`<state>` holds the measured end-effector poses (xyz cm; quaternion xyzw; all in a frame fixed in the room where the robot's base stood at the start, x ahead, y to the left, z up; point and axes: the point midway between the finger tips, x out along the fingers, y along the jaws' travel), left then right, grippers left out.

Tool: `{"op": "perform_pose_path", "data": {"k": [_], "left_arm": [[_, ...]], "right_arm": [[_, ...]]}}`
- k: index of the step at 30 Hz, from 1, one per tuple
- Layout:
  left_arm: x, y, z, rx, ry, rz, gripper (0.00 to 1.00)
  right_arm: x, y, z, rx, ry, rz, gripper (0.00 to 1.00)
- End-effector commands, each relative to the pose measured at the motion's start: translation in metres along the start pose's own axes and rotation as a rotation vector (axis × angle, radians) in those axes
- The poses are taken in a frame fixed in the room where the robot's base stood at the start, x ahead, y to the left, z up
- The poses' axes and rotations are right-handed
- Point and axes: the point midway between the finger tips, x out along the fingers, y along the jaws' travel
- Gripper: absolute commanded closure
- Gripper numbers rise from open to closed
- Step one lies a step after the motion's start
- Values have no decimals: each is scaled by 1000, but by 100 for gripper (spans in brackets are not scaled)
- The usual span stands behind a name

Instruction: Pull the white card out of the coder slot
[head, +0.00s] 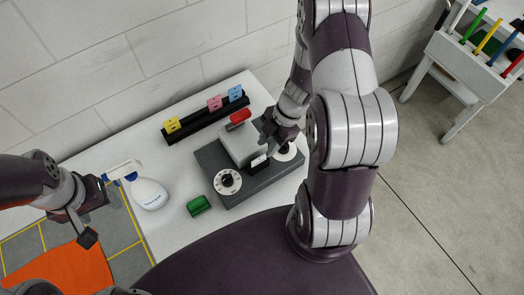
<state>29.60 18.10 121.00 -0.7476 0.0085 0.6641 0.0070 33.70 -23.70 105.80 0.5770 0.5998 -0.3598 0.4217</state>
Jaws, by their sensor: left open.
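The coder is a dark grey box (240,187) on the white table, with a pale raised block (240,146), a red part on top and two white dials. A small white piece (258,163), which looks like the card, shows at the block's front right, with a dark edge around it. My right gripper (268,140) is over the coder's right side, close beside the block and just above the white piece. Its fingertips are small and dark, so I cannot tell whether they touch the card.
A green block (198,206) lies in front of the coder. A black rack (206,117) with yellow, pink and blue tags is behind it. A shelf with coloured rods (480,50) stands far right.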

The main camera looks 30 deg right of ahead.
Motion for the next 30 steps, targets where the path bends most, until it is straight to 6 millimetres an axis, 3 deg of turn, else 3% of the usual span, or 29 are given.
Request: {"op": "perform_pose_path", "data": {"k": [3,9,20,24,30], "left_arm": [[5,0,0,0,0,0,36],[7,0,1,0,0,0,36],[7,0,1,0,0,0,36],[7,0,1,0,0,0,36],[7,0,1,0,0,0,36]], "right_arm": [[31,-1,0,-1,1,-3,68],[63,0,0,-1,-1,0,68],[72,1,0,-1,-2,2,68],[72,1,0,-1,-2,2,100],[72,1,0,-1,-2,2,100]]}}
